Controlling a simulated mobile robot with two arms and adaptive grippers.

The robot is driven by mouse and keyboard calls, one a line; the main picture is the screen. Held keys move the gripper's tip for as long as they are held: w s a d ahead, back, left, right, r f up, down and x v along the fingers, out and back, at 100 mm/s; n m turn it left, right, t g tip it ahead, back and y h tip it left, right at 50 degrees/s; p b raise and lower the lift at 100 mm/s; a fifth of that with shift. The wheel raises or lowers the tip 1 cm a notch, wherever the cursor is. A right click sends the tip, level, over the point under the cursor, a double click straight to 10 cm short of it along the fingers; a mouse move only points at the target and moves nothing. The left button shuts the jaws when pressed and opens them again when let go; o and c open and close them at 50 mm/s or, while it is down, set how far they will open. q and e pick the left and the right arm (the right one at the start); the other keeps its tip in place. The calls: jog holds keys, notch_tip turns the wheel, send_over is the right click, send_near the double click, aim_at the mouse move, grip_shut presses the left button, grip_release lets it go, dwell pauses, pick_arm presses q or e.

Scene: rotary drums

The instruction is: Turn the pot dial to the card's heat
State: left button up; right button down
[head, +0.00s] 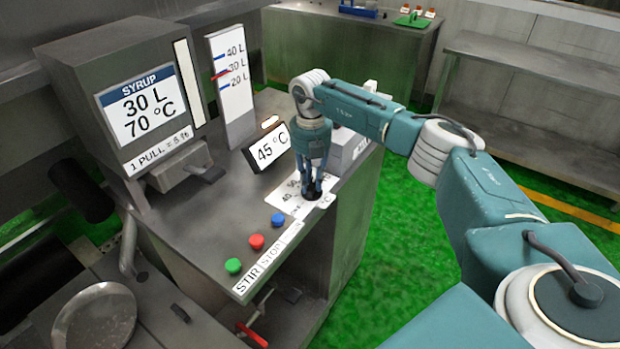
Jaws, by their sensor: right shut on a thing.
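The syrup card (137,104) on the grey box at the left reads 30 L and 70 °C. The temperature display (267,149) on the counter reads 45 °C. The white dial plate (290,199) lies on the counter top in front of the display, with printed numbers partly covered by my gripper. My right gripper (313,190) points down onto the dark pot dial (311,195) and is shut on it. The dial's pointer is hidden by the fingers. My left gripper is not in view.
Green (233,266), red (257,241) and blue (278,219) buttons sit along the counter's front, near a STIR/STOP label. A level gauge (230,84) stands behind. A red-handled valve (252,335) is below. A steel table (540,70) stands at the back right; green floor lies between.

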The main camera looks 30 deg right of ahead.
aim_at(312, 182)
jog(key=shift+w+d+r+m+p, duration=0.1)
jog(key=shift+m+p, duration=0.15)
jog(key=shift+m, duration=0.55)
jog(key=shift+d+r+m+p, duration=0.1)
jog(key=shift+m+p, duration=0.1)
jog(key=shift+m, duration=0.6)
jog(key=shift+f, duration=0.1)
jog(key=c, duration=1.5)
grip_release()
notch_tip(312, 182, up, 12)
jog(key=shift+f, duration=0.1)
